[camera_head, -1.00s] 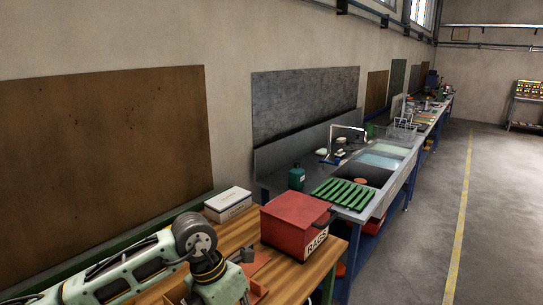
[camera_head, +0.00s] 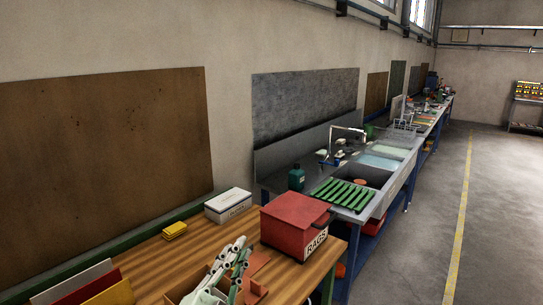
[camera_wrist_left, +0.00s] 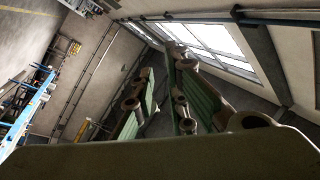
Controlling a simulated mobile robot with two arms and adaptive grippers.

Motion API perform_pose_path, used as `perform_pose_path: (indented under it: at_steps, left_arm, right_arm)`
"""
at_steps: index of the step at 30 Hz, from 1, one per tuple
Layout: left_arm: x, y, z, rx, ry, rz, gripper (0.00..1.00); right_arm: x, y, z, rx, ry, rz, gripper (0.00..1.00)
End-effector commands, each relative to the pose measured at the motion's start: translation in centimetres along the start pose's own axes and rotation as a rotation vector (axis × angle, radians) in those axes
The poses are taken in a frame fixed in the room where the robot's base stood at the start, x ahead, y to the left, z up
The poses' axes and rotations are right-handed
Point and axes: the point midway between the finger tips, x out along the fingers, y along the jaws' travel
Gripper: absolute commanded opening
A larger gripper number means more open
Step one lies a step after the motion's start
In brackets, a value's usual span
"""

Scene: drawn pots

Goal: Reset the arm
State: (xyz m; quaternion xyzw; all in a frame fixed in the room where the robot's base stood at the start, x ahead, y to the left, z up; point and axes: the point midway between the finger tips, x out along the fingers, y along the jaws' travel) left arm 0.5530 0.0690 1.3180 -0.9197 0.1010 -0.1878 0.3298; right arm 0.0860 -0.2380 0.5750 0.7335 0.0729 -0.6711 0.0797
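My left gripper (camera_head: 238,252) is at the bottom of the head view, pale green with its fingers tilted up over the wooden workbench (camera_head: 195,250). In the left wrist view its two fingers (camera_wrist_left: 160,95) stand apart with nothing between them, pointing towards the window and upper wall. My right gripper is in neither view.
On the bench are a red box marked RAGS (camera_head: 295,222), a white box (camera_head: 228,204), yellow blocks (camera_head: 174,230) and upright coloured panels (camera_head: 95,285). An orange-brown tray (camera_head: 183,290) is beside my left gripper. A sink counter (camera_head: 380,180) lies beyond; the floor at right is clear.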

Motion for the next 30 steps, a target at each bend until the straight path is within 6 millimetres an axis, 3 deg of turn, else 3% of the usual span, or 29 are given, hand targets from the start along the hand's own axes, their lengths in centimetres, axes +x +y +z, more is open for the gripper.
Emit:
perform_pose_path:
  at_steps: [1,3,6,9,12,15,21,26,27,30]
  left_arm:
    - [-1.8,0.2,3.6,-0.076,-0.146,0.001,0.12]
    - [-4.6,0.9,8.2,-0.164,-0.337,0.014,0.12]
    - [-9.8,2.6,13.6,-0.278,-0.598,0.05,0.12]
    - [-15.8,4.9,17.4,-0.376,-0.838,0.106,0.12]
    - [-21.5,6.9,19.4,-0.453,-1.033,0.165,0.12]
    - [-26.2,8.5,20.2,-0.507,-1.182,0.223,0.12]
    - [-33.8,10.7,19.9,-0.588,-1.407,0.326,0.12]
    - [-39.0,11.9,18.8,-0.638,-1.555,0.409,0.12]
    - [-38.8,13.3,20.6,-0.633,-1.552,0.408,0.12]
    - [-39.1,15.5,23.2,-0.631,-1.558,0.413,0.12]
  right_arm:
    - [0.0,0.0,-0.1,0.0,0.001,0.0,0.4]
    - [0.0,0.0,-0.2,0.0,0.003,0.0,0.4]
    - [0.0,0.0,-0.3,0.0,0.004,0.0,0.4]
    - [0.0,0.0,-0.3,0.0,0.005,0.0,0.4]
    - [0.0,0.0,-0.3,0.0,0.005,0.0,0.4]
    - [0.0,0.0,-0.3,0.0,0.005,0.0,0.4]
    - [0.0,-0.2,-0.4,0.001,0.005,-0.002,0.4]
    - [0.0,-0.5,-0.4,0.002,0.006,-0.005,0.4]
    - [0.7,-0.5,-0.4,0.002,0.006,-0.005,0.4]
    - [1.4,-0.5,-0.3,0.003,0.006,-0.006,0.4]
